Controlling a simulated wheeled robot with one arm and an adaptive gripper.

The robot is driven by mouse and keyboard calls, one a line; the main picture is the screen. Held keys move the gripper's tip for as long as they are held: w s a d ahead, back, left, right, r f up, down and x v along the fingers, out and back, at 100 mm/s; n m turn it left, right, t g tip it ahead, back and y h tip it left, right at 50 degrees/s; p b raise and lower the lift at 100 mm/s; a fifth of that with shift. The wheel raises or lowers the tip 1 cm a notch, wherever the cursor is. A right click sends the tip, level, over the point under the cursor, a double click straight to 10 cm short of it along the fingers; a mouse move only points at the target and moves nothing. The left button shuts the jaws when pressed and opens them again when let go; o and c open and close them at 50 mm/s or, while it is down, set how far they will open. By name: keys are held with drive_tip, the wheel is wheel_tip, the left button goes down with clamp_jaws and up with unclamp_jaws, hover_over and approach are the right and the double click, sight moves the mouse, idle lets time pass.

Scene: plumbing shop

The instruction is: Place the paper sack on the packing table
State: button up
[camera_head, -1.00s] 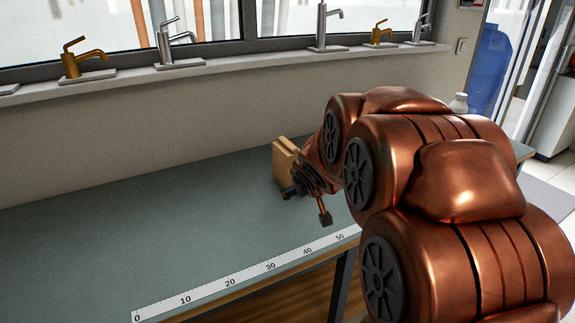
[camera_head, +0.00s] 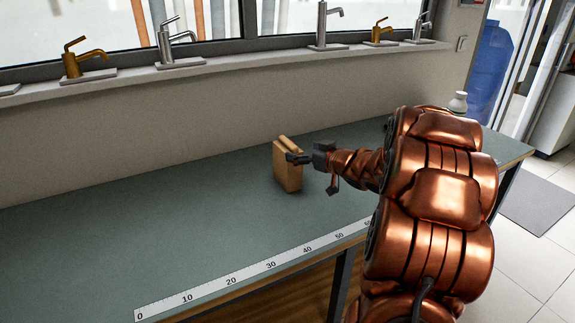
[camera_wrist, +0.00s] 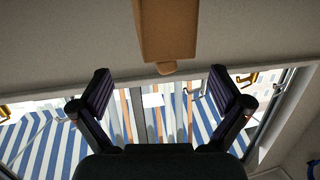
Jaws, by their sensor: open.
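The paper sack (camera_head: 287,170) is a small tan bag standing upright on the green-grey packing table (camera_head: 110,240), toward its far side. In the wrist view the sack (camera_wrist: 167,28) shows at the top, beyond the fingertips and not visibly between them. My gripper (camera_head: 298,159) is at the sack's right side, near its upper part; I cannot tell from the head view whether it touches. In the wrist view my gripper (camera_wrist: 163,84) has its two dark fingers spread wide with nothing between them.
A white ruler strip (camera_head: 250,272) runs along the table's front edge. A white bottle (camera_head: 458,102) stands at the table's far right. Brass and chrome taps (camera_head: 180,45) line the window sill above. The left part of the table is clear.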

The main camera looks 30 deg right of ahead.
sight(288, 146)
drive_tip(key=shift+x, duration=3.65)
clamp_jaws()
